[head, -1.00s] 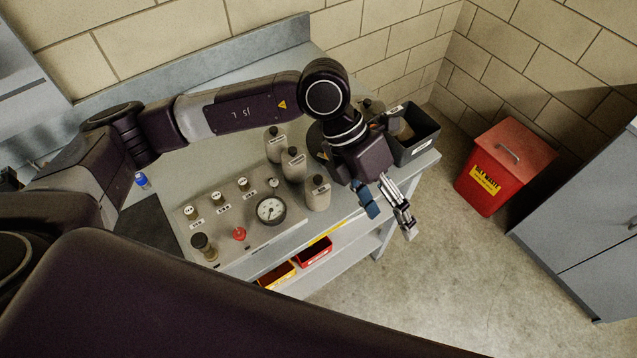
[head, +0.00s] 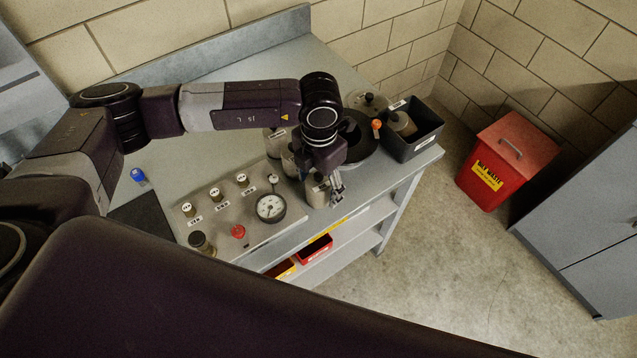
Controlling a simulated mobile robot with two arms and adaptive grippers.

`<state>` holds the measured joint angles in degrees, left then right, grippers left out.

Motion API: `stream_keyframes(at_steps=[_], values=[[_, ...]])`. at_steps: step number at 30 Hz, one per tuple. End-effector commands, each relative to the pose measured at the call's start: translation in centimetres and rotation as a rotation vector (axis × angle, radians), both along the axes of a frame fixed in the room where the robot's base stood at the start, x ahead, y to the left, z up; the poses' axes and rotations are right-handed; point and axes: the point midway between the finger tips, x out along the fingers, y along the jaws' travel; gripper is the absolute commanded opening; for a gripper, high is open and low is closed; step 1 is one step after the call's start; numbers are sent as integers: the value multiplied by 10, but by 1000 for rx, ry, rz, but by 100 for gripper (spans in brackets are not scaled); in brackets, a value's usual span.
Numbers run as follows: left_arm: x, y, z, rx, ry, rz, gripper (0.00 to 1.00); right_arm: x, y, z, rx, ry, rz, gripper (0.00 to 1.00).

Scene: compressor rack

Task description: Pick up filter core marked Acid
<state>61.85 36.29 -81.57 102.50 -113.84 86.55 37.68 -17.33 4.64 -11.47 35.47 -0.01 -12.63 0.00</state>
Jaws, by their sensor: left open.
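Grey canisters with dark caps and white labels stand on the bench: a front one (head: 316,193), a middle one (head: 289,164) and a back one (head: 272,147). They look like the filter cores, but the labels are too small to read, so I cannot tell which is marked Acid. My left gripper (head: 338,192) is open, pointing down close beside the right side of the front canister. I cannot tell whether it touches. My left wrist hides parts of the middle and back canisters. My right gripper is not in view.
A panel with a round gauge (head: 271,208), a red knob (head: 238,231) and small labelled fittings lies left of the canisters. A dark open bin (head: 423,142) stands at the bench's right end. A red waste bin (head: 492,172) stands on the floor. Red trays (head: 315,248) sit below.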

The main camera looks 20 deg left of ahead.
Motion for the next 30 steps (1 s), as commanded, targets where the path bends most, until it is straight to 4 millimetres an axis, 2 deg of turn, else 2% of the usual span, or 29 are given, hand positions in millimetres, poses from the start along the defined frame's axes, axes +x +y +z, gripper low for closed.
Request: stream_keyframes(at_steps=[4, 10, 25, 30], values=[[0, 0, -11, 0, 0, -1, 63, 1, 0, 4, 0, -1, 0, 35], [0, 0, -12, -1, 0, -1, 63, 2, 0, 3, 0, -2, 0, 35], [0, 0, -11, -1, 0, -1, 9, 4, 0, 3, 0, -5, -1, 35], [0, -1, -11, -2, -1, -1, 9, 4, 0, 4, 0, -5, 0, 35]])
